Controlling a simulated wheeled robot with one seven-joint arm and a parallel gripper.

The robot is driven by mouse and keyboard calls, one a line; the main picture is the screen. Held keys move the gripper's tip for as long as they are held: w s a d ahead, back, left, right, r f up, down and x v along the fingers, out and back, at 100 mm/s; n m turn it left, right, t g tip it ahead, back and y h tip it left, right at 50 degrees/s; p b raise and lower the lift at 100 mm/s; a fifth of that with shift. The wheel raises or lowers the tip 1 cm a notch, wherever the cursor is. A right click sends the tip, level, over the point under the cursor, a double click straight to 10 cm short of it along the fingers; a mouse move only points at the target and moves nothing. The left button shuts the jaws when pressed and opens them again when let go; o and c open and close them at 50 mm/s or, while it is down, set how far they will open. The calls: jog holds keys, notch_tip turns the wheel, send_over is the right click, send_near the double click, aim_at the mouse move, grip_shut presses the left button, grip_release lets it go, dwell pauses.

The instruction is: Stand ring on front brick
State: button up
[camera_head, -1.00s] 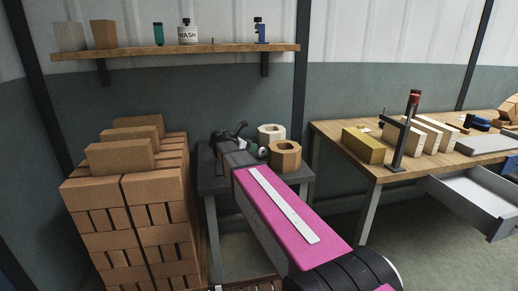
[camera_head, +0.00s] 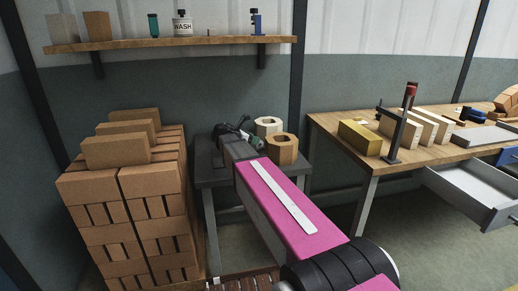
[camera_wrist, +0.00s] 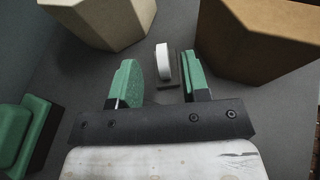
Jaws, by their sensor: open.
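A small white, rounded piece (camera_wrist: 163,62), possibly the ring seen edge-on, stands upright on a dark base in the wrist view. It lies ahead of and between the fingers of my gripper (camera_wrist: 157,84), which is open with green pads. I cannot tell whether the piece is within the fingertips' reach. In the head view my pink arm extends over the small dark table (camera_head: 211,178) and largely hides the gripper. The front brick (camera_head: 117,151) lies flat on top of the brick stack at left, with another brick (camera_head: 128,127) behind it.
A cream hexagonal block (camera_head: 268,126) and a brown one (camera_head: 282,148), both with openings, flank the gripper; they also show in the wrist view (camera_wrist: 100,18), (camera_wrist: 262,38). A green-and-dark item (camera_wrist: 22,135) is at left. A wooden bench (camera_head: 340,126) stands right, its drawer (camera_head: 475,190) open.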

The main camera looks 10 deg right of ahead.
jog(key=shift+x, duration=2.7)
jog(key=shift+f, duration=0.2)
grip_shut()
